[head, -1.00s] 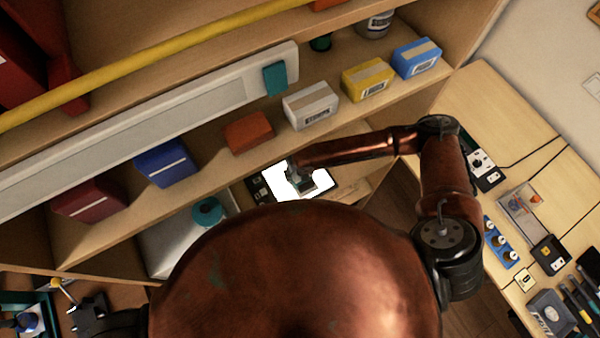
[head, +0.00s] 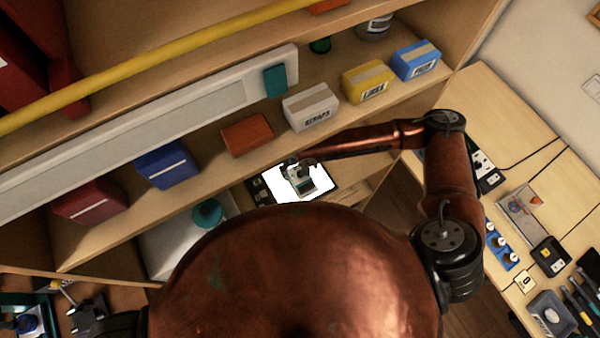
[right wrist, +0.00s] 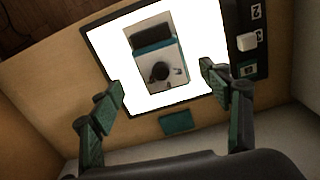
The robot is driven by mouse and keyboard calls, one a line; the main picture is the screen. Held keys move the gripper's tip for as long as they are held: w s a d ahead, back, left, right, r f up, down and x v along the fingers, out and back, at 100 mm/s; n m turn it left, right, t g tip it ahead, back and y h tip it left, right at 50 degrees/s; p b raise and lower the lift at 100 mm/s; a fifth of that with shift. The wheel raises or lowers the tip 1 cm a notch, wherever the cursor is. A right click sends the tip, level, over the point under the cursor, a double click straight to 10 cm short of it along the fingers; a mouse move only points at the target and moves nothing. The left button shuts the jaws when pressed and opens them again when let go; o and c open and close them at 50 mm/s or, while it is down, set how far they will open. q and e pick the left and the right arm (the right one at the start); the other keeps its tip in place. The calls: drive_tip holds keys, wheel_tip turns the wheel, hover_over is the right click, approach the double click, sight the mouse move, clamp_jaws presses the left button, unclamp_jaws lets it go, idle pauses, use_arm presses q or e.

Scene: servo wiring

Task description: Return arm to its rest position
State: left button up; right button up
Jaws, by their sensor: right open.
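My right gripper (head: 298,166) is over the bright white panel (head: 322,187) on the lower shelf. In the right wrist view its two green-and-black fingers (right wrist: 163,78) are spread and empty. A small grey-and-teal device with a round black knob (right wrist: 160,72) lies on the glowing panel (right wrist: 105,50), beyond the fingertips and held by neither. In the head view the gripper partly hides this device. A dark part at the lower left edge (head: 88,314) looks like my left gripper, but its fingers are unclear.
Above the panel, a shelf holds red (head: 246,134), white (head: 310,106), yellow (head: 367,81) and blue (head: 415,60) boxes. A dark strip with a white switch (right wrist: 247,41) borders the panel. At right, a workbench (head: 480,105) carries several electrical parts.

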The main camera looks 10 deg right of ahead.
drive_tip(key=shift+r, duration=0.95)
